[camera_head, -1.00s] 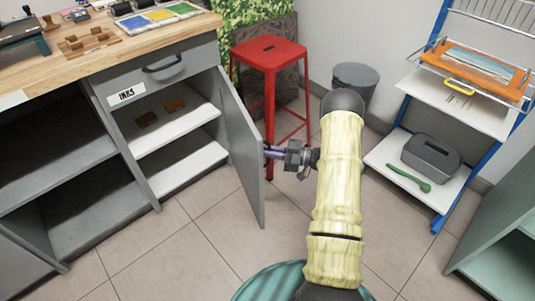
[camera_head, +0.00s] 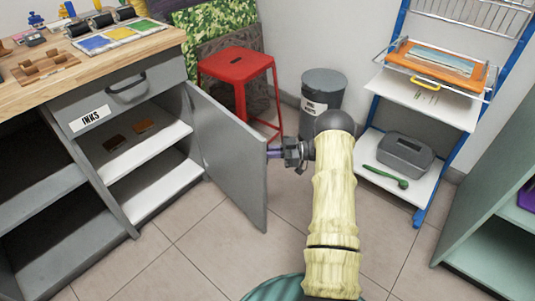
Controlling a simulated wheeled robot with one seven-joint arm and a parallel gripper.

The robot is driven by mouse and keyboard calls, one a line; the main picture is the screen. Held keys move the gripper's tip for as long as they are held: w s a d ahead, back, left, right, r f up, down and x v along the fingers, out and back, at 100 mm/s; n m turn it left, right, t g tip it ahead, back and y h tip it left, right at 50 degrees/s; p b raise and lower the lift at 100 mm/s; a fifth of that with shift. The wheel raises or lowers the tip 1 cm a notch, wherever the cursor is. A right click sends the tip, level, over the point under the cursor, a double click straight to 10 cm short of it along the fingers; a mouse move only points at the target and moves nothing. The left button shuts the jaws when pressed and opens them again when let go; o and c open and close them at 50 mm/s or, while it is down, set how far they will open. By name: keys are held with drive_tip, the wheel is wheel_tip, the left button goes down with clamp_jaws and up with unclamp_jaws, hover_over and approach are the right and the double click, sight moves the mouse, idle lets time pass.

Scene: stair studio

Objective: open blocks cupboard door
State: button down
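The grey cupboard door (camera_head: 228,155) stands open, swung out to the right of its cupboard (camera_head: 122,215), with its inner face showing. Inside, two small brown blocks (camera_head: 115,142) (camera_head: 146,126) lie on the upper white shelf (camera_head: 150,142). The lower shelf (camera_head: 158,191) looks empty. My gripper (camera_head: 273,153) is at the door's free edge, on its outer side, reaching in from the right. Its purple fingers meet or pass behind the edge. The fingertips and any handle are hidden behind the door, so I cannot tell whether the fingers are closed on anything.
A drawer labelled INKS (camera_head: 122,92) sits above the cupboard, under the wooden worktop (camera_head: 100,62). A red stool (camera_head: 237,68) and a grey bin (camera_head: 322,90) stand behind the door. A blue-framed rack (camera_head: 425,110) is at right. Floor (camera_head: 215,255) before the door is clear.

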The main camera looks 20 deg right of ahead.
drive_tip(key=shift+a, duration=0.1)
drive_tip(key=c, duration=1.6)
unclamp_jaws()
drive_tip(key=shift+o, duration=0.2)
drive_tip(key=p+v, duration=0.2)
drive_tip(key=v, duration=1.5)
